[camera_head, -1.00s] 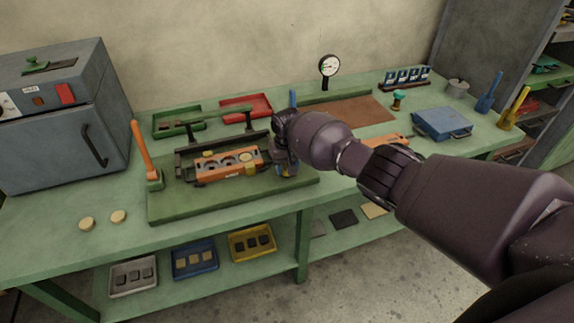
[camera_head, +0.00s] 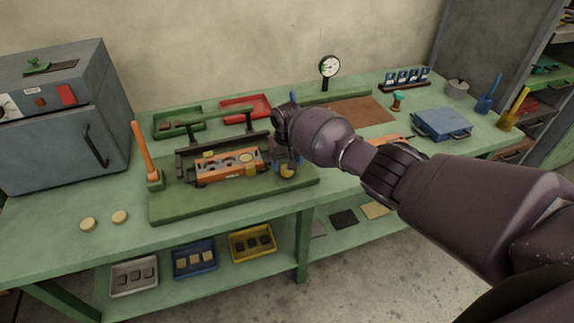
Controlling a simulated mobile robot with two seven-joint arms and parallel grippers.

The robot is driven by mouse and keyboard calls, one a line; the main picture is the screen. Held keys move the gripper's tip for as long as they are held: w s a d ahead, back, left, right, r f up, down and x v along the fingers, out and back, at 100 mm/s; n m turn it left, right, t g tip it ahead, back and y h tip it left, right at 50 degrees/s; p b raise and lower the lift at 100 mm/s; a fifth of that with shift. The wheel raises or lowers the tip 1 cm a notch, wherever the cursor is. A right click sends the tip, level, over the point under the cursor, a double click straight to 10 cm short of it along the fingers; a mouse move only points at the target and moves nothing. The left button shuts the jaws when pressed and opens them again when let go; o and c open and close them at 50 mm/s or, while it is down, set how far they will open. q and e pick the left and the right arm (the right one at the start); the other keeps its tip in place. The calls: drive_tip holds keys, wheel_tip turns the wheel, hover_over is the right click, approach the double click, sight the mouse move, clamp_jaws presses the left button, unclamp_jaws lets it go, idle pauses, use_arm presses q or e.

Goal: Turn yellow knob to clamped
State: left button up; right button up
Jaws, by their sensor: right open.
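The yellow knob (camera_head: 287,171) shows low at the right end of the clamping fixture, partly hidden by my right gripper (camera_head: 287,160). The gripper is right at the knob; I cannot tell whether its fingers touch it. It is open. The fixture holds an orange block (camera_head: 226,167) with round holes and sits on a green base plate (camera_head: 230,197) on the bench. The knob's marking is too small to read. My left gripper is not in view.
An orange lever (camera_head: 142,148) stands upright left of the fixture. A grey oven (camera_head: 60,125) stands at the far left. A dial gauge (camera_head: 329,67) stands behind my right arm, and a blue case (camera_head: 441,123) lies at right. The front left bench is mostly clear.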

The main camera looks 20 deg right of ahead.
wheel_tip(320, 180, up, 9)
drive_tip(key=p, duration=0.1)
drive_tip(key=shift+f, duration=0.15)
idle(0.5)
